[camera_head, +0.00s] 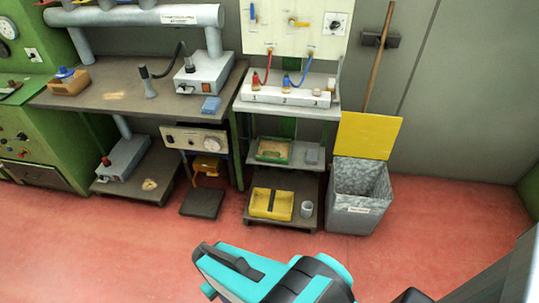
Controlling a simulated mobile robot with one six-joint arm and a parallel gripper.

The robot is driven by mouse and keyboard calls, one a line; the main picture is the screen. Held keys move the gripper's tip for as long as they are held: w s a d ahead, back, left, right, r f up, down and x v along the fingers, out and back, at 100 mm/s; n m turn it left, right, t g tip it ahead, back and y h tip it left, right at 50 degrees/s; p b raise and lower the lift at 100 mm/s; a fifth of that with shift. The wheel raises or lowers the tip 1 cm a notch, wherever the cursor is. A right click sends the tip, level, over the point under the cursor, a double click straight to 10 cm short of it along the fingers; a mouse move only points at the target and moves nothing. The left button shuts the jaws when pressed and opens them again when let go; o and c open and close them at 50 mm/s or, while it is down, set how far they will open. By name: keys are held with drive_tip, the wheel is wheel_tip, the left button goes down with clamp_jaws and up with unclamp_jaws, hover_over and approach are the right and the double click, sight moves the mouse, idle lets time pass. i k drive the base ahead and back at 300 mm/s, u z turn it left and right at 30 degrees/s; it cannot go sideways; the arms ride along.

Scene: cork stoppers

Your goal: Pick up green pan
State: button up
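The green pan (270,158) is a shallow rectangular tray with a green rim and a brownish inside. It sits on the middle shelf of the narrow stand, below the white three-socket box. Whether the brown is its floor or something lying in it is too small to tell. My turquoise and black arm shows at the bottom centre, well in front of the stand and apart from it. My gripper cannot be made out in this view.
A small grey-blue block (312,155) lies right of the pan. The lower shelf holds a yellow divided tray (271,216) and a grey cup (307,209). A grey bin (352,208) with a raised yellow lid stands right. Red floor in front is open.

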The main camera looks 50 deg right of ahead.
sight(273, 149)
drive_tip(key=z, duration=0.1)
drive_tip(key=i, duration=0.95)
drive_tip(key=u, duration=0.05)
